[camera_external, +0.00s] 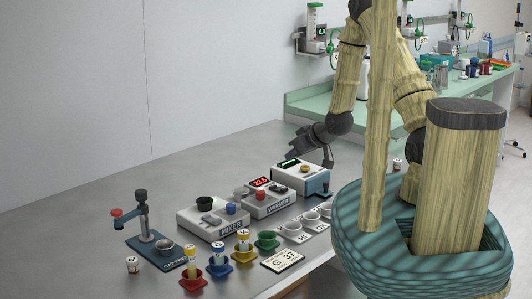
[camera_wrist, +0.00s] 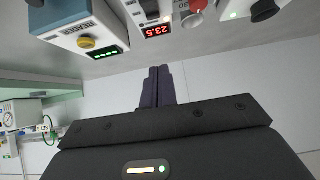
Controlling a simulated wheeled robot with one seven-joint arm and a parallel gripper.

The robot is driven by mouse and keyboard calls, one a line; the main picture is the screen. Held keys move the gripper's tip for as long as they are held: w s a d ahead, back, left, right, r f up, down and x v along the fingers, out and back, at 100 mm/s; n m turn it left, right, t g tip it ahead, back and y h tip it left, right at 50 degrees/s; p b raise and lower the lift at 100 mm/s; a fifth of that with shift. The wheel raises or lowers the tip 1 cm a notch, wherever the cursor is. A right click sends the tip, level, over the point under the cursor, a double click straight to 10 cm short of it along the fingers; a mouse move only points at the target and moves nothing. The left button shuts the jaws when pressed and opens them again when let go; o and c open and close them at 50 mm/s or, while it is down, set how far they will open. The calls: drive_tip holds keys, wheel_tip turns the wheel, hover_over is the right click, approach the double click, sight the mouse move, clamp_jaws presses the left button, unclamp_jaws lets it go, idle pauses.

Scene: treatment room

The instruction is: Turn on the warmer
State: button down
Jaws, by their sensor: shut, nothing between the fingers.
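The warmer (camera_external: 277,208) is a low white box in the middle of a row of devices, with a red number display (camera_external: 260,182) and a red knob (camera_external: 261,195). In the wrist view the display (camera_wrist: 158,31) is upside down at the top edge and reads 23.5, with the red knob (camera_wrist: 198,5) beside it. A switch-like part of the warmer is cut off by the top edge. My gripper (camera_external: 291,156) is above and behind the devices. Its dark fingers (camera_wrist: 156,70) are shut together, empty and apart from the warmer.
A blue-and-white device (camera_external: 318,184) with a yellow knob and green display stands right of the warmer; the mixer (camera_external: 212,228) stands left. Coloured cups, white bowls (camera_external: 290,230) and a card (camera_external: 283,261) lie in front. The table behind the devices (camera_external: 200,185) is clear.

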drive_tip(key=shift+v, duration=0.95)
drive_tip(key=shift+w+r, duration=0.1)
drive_tip(key=shift+r, duration=0.05)
drive_tip(key=s+d+r+m+h, duration=0.1)
drive_tip(key=d+r+m+h, duration=0.35)
drive_tip(key=d, duration=0.95)
drive_tip(key=s+d+r+m+g+h, duration=0.2)
drive_tip(key=s+d+r+m+g, duration=0.2)
drive_tip(key=s+d, duration=0.7)
wheel_tip(320, 180, up, 2)
drive_tip(key=shift+r, duration=0.1)
drive_tip(key=shift+d+m+h, duration=0.15)
drive_tip(key=shift+m+h, duration=0.1)
